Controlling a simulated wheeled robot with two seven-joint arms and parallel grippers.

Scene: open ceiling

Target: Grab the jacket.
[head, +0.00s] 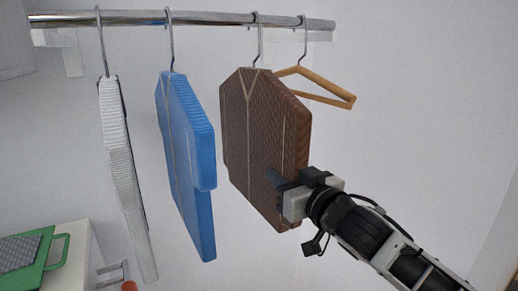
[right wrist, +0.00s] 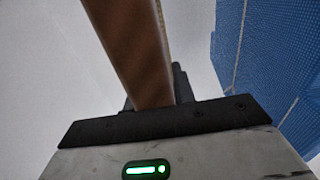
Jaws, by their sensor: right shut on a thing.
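A brown jacket (head: 262,125) hangs from a hook on the rail at the right of the garments in the head view. A blue jacket (head: 185,150) and a white garment (head: 122,170) hang to its left. My right gripper (head: 278,183) is at the lower right part of the brown jacket and is shut on it. In the right wrist view the brown jacket (right wrist: 135,50) runs down between the fingers, and the blue jacket (right wrist: 270,60) shows behind at the right. The fingertips are partly hidden by the jacket. My left gripper is not in view.
A metal rail (head: 200,19) runs along the wall at the top. An empty wooden hanger (head: 325,88) hangs right of the brown jacket. A white surface (head: 80,235) with a green object (head: 55,252) stands at the lower left. Gaps separate the garments.

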